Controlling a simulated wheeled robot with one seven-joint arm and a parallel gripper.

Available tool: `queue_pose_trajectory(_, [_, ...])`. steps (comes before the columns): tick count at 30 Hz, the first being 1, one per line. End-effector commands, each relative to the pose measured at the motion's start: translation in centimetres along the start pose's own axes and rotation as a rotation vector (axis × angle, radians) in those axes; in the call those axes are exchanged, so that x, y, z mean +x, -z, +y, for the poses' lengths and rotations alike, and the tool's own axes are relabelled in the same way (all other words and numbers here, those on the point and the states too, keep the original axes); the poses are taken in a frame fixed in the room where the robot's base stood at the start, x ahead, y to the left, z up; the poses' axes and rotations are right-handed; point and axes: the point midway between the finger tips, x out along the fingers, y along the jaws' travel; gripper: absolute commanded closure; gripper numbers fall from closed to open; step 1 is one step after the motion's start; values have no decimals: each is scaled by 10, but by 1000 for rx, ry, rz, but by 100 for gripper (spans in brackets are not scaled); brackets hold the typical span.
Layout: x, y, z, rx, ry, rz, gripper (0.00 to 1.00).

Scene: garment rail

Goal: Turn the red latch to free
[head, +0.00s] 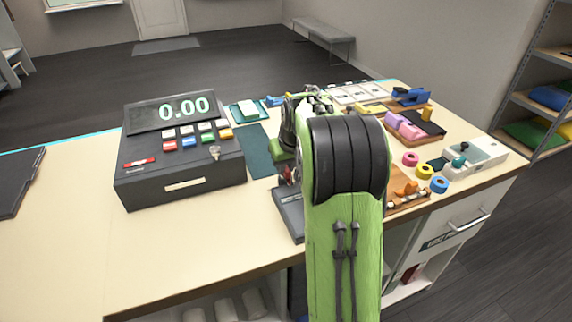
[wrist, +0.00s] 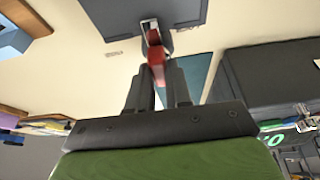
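The red latch (wrist: 154,46) stands out from a slot with a pale plate on a dark grey device (wrist: 188,14) at the top of the wrist view. My gripper (wrist: 160,70) has its two dark fingers close together, one on each side of the latch's near end, with the latch filling the narrow gap. The fingers look shut on it. In the head view the dark device (head: 289,213) sits near the counter's front edge, partly behind my green arm. Only a small bit of red shows there, and my fingers are mostly hidden.
A dark cash register (head: 180,178) with a 0.00 display and a key stands left of the device. Tape rolls (head: 425,171), a white tray (head: 483,153) and small goods crowd the counter's right side. The counter's left part (head: 70,235) is mostly clear.

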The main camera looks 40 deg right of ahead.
Motion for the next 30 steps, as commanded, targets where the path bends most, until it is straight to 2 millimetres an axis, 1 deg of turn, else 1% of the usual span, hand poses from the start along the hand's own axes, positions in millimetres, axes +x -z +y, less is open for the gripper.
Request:
queue_pose_trajectory(8, [0,0,0,-7,3,-1,100])
queue_pose_trajectory(14, [-1,0,1,-62,26,-2,100])
queue_pose_trajectory(20, [-2,0,3,-184,77,-2,100])
queue_pose_trajectory(30, [-2,1,4,-478,201,-4,100])
